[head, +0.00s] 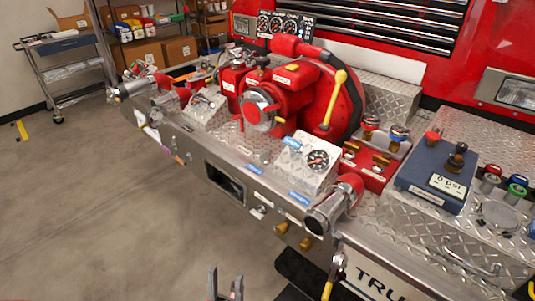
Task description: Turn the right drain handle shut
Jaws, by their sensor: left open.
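My left gripper (226,284) is at the bottom edge, with its two fingers pointing up and apart. It is empty, over the floor to the left of the front bumper's lower right part. Two brass fittings, a left one (282,228) and a right one (306,243), stick out of the bumper's front face. A yellow handle (328,287) hangs below the right silver outlet (330,212) and is cut by the bottom edge. The labels are too small to tell which is the right drain handle. The gripper is apart from all of these. My right gripper is not in view.
The silver bumper (205,150) runs diagonally across the view. It carries a red pump (275,95), a gauge box (307,162), a red valve box (368,165) and a blue display box (436,182). The floor (90,215) at left is clear. A cart (60,70) stands far back.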

